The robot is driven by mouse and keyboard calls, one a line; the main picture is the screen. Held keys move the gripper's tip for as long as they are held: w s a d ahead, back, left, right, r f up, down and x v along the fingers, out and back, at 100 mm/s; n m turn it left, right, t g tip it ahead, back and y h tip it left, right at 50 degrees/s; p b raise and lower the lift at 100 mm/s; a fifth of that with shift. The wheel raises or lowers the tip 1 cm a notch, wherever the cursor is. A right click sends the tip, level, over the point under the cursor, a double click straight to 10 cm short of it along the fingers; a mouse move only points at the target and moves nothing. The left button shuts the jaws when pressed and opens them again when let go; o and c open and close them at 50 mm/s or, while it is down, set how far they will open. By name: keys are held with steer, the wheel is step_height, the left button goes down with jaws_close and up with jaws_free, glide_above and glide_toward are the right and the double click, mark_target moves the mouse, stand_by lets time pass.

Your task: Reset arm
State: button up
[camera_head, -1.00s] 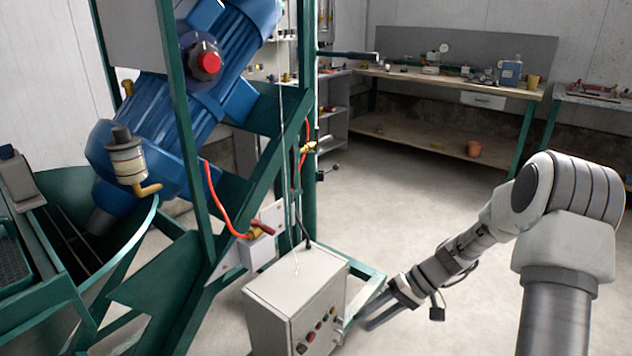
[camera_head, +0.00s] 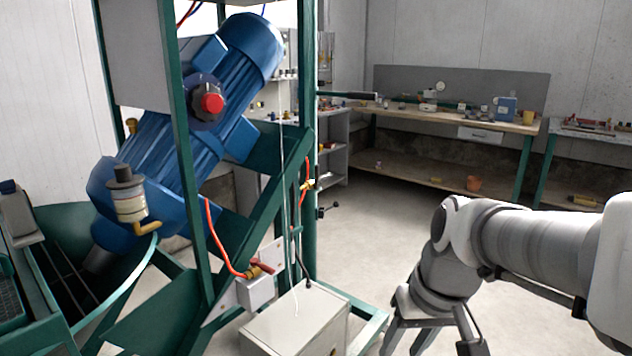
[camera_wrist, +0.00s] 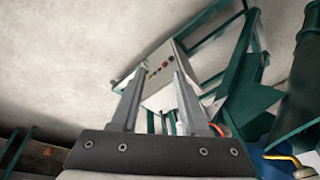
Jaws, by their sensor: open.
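My gripper is open and empty. In the wrist view its two fingers (camera_wrist: 158,100) stand apart, with the control box (camera_wrist: 158,78) seen beyond and between them. In the head view my arm reaches in from the right edge, and its end hangs at the bottom, right of the control box (camera_head: 298,322). The fingertips are cut off by the lower edge there. The control box is a light grey case on the green frame. Its buttons (camera_wrist: 158,68) show in the wrist view. No contact between gripper and box can be seen.
The green frame (camera_head: 308,220) carries a blue motor (camera_head: 228,85) with a red button (camera_head: 211,103) and a valve with an orange hose (camera_head: 222,245). A workbench (camera_head: 450,118) stands at the back. The floor (camera_head: 385,215) between them is clear.

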steer(key=s+d+r+m+t+h, duration=0.1)
steer(key=s+r+t+h, duration=0.2)
steer(key=s, duration=0.5)
step_height(320, 180, up, 16)
steer(key=y+p, duration=0.1)
steer(key=p, duration=1.4)
steer(key=shift+d, duration=0.2)
steer(key=shift+w+a, duration=0.1)
steer(key=shift+w, duration=0.05)
